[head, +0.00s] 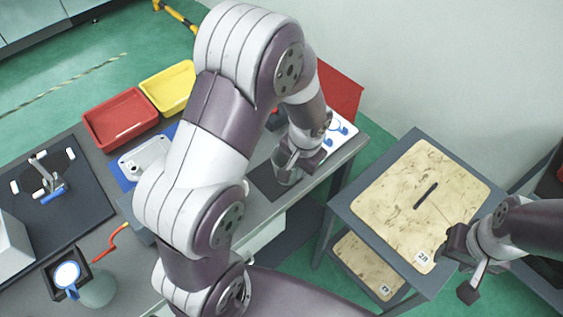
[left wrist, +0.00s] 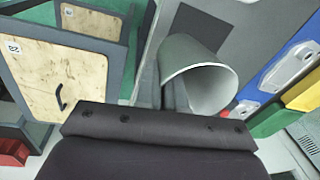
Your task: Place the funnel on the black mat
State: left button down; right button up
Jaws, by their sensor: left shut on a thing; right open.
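The funnel (head: 285,168) is a grey, hollow piece in my left gripper (head: 299,158), over or beside a small dark mat (head: 264,183) on the workbench. The gripper is shut on it. In the left wrist view the funnel (left wrist: 207,86) lies tilted with its wide pale rim toward the right, just beyond the gripper (left wrist: 160,122). A dark area, likely the mat (left wrist: 222,40), shows behind it. I cannot tell whether the funnel touches the mat. My right gripper (head: 467,272) is open and empty beside the wooden-topped cart.
The cart (head: 415,195) has a black handle on its top. A larger dark mat (head: 83,190) with a tool lies at left. My left arm hides the bench middle.

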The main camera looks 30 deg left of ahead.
aim_at(283, 166)
pick_arm(q)
jog(key=a+f, duration=0.1)
jog(key=w+a+f, duration=0.1)
jog(key=a, duration=0.1)
jog(key=w+a+f+p, duration=0.1)
jog(key=a, duration=0.1)
jog(key=shift+w, duration=0.2)
jog(key=shift+w+a+f, duration=0.1)
jog(key=shift+f, duration=1.05)
jog(key=shift+w+a+f, duration=0.1)
jog(key=shift+f, duration=1.05)
jog(key=c, duration=1.2)
grip_release()
jog(key=shift+f, duration=0.1)
jog(key=shift+c, duration=0.2)
notch_tip(283, 166, up, 12)
jog(key=s+d, duration=0.2)
jog(key=s+d+r+n, duration=0.1)
jog(key=s, duration=0.4)
jog(key=s+d+r+n+h, duration=0.1)
jog(key=s+d+r, duration=0.1)
jog(key=s, duration=0.3)
jog(key=shift+s+r+n, duration=0.25)
jog(key=shift+s+n, duration=0.05)
jog(key=shift+s, duration=0.1)
